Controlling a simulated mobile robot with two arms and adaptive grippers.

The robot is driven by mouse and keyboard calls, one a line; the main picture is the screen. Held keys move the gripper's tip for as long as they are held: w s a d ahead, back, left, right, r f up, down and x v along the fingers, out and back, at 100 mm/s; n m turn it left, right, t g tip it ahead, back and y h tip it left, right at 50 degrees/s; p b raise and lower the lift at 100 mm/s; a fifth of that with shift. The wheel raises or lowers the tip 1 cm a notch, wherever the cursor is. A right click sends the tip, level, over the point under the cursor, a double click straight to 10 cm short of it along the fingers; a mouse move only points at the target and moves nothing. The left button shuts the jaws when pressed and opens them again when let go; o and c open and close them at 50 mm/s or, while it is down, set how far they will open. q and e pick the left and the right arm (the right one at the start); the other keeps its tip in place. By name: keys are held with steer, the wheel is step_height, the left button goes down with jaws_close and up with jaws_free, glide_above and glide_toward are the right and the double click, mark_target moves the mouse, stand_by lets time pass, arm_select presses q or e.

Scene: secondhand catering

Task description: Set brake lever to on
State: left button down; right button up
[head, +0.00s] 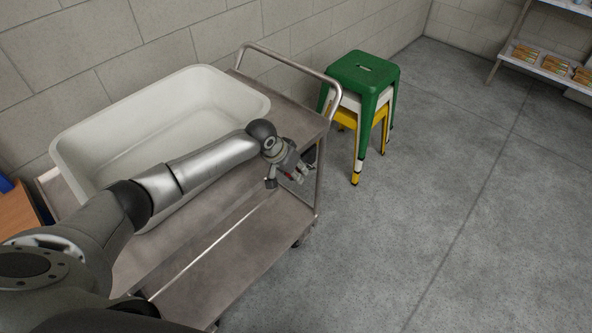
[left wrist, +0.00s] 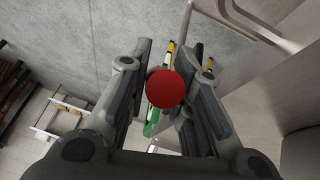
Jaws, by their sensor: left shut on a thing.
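The brake lever shows as a round red knob (left wrist: 165,89) in the left wrist view, between the fingers of my left gripper (left wrist: 173,78). The fingers are shut on it. In the head view my left gripper (head: 288,172) is at the right end of a metal cart (head: 240,252), just beside its upper deck. Only a trace of red shows between the fingers there. The lever's shaft and the on and off marks are hidden, so I cannot tell its setting. My right gripper is not in view.
A large white tub (head: 85,142) stands on the cart's upper deck, under my left arm. A stack of stools with a green one (head: 364,73) on top stands close to the cart's right end. The floor to the right is clear up to a shelf (head: 548,68).

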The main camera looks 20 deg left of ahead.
arm_select(q)
steer(key=shift+s+a+f+t+h+b, duration=0.2)
steer(key=shift+s+f+t, duration=0.2)
steer(key=shift+f+t, duration=0.2)
steer(key=shift+s+a+f+t+h+b, duration=0.1)
steer(key=shift+s+f+t+h, duration=0.1)
steer(key=shift+s+f+t, duration=0.3)
steer(key=shift+w, duration=0.15)
steer(key=c, duration=1.3)
jaws_free()
steer(key=shift+r, duration=0.1)
steer(key=v, duration=1.1)
steer(key=shift+s+a+r, duration=0.1)
steer(key=shift+s+r, duration=0.15)
steer(key=shift+s, duration=0.05)
